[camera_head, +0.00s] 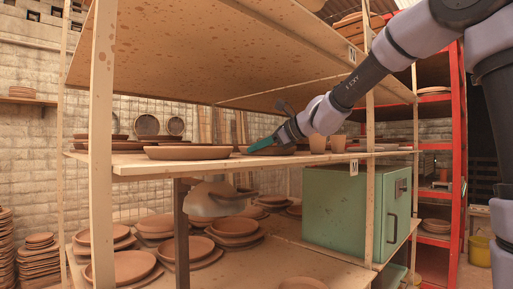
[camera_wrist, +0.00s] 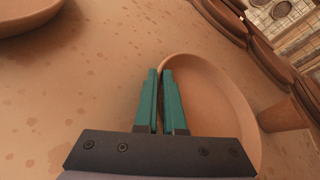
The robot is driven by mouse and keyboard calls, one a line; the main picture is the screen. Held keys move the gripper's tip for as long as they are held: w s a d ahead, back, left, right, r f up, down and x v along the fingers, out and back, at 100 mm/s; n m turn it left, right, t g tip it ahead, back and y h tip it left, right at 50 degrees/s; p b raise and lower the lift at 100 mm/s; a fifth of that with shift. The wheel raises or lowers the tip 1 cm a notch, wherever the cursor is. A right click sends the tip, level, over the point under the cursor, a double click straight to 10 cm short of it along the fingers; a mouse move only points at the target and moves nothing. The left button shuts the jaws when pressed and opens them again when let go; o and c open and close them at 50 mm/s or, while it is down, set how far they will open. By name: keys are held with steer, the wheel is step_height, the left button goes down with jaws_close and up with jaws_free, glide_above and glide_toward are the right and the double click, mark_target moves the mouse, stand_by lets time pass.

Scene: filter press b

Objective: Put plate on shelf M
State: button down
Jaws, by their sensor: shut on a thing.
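Shelf M (camera_head: 220,166) is the middle wooden board of the rack, with an "M" label (camera_head: 353,167) on its front edge. My gripper (camera_head: 262,145) is above this board, its teal fingers pointing left. The plate (camera_head: 272,151) shows partly behind the gripper in the head view, low over the shelf. I cannot tell whether it touches the board.
Another plate (camera_head: 188,153) lies to the left on shelf M, apart from the held one. Clay cups (camera_head: 318,143) stand close on the right. More plates line the back. A board labelled N (camera_head: 352,55) hangs above. A green cabinet (camera_head: 340,205) stands below.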

steer(key=c, duration=1)
jaws_free()
steer(key=shift+f, duration=0.1)
steer(key=shift+d+r, duration=0.2)
steer(key=shift+r, duration=0.05)
steer(key=v, duration=1.1)
steer(key=shift+s+d, duration=0.2)
steer(key=shift+s, duration=0.1)
